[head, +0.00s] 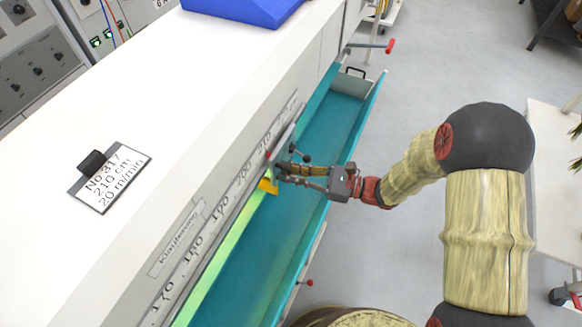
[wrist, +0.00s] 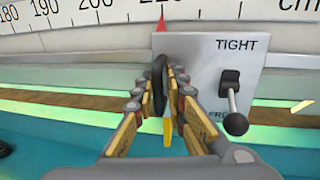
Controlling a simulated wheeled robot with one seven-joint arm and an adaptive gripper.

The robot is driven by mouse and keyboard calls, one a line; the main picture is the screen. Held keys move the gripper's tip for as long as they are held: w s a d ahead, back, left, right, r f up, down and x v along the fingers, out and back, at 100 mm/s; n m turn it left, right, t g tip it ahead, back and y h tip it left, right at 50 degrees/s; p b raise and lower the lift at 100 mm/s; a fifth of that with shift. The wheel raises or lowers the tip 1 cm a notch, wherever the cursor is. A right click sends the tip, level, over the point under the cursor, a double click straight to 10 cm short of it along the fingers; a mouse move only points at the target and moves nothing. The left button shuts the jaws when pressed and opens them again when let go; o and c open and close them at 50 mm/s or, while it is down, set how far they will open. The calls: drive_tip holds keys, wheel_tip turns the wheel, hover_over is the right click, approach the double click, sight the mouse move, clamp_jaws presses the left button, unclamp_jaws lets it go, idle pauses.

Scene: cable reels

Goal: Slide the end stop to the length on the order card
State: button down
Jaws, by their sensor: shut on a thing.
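The order card (head: 110,178) lies on the white bench top and reads No 317, 210 cm, 20 m/min. The end stop is a grey plate (wrist: 200,58) with a red pointer at its top edge, in front of the length scale (wrist: 60,28). My gripper (wrist: 170,82) is shut on the plate's dark upright handle (wrist: 160,75). The lever (wrist: 233,105) hangs down toward the partly hidden FREE mark, away from TIGHT. The pointer stands right of the 200 label; its exact reading is unclear. In the head view my gripper (head: 282,172) partly covers the stop.
A teal trough (head: 310,140) runs below the scale, with a light green strip (head: 225,250) along it. Red-tipped handles (head: 389,46) stick out on the right side. A blue bin (head: 240,8) stands at the top of the bench.

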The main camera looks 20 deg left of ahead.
drive_tip(key=shift+s, duration=0.15)
drive_tip(key=c, duration=2)
unclamp_jaws()
drive_tip(key=shift+o, duration=0.2)
drive_tip(key=shift+d, duration=0.1)
drive_tip(key=w+d, duration=0.1)
drive_tip(key=d, duration=1)
drive_tip(key=shift+w+d, duration=0.2)
drive_tip(key=shift+d, duration=0.2)
